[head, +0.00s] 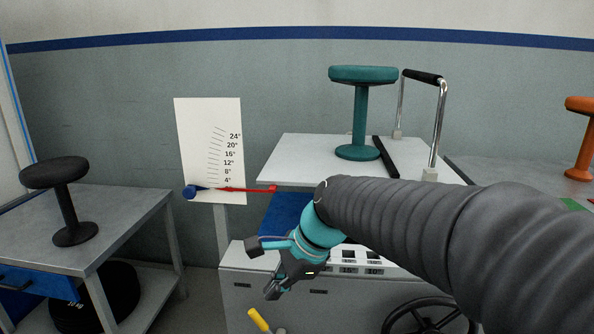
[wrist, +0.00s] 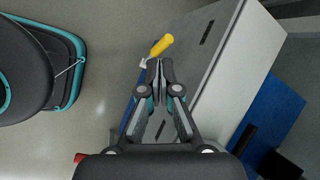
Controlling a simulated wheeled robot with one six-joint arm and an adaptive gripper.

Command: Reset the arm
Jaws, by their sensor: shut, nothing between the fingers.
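My gripper (head: 271,292) hangs low in front of the grey machine cabinet (head: 240,300), pointing down and to the left in the head view. In the wrist view my gripper (wrist: 160,66) has its fingertips together with nothing between them. A yellow-handled tool (wrist: 161,45) shows just beyond the fingertips in the wrist view. Its yellow handle also shows in the head view (head: 258,319), below my gripper. I cannot tell the distance between it and the fingers. My dark ribbed arm covers part of the cabinet's front.
A teal stool (head: 361,110) stands on the white platform (head: 300,155) beside a metal handle frame (head: 438,120). A black stool (head: 66,205) is on the left table (head: 130,210). An orange stool (head: 582,140) is at right.

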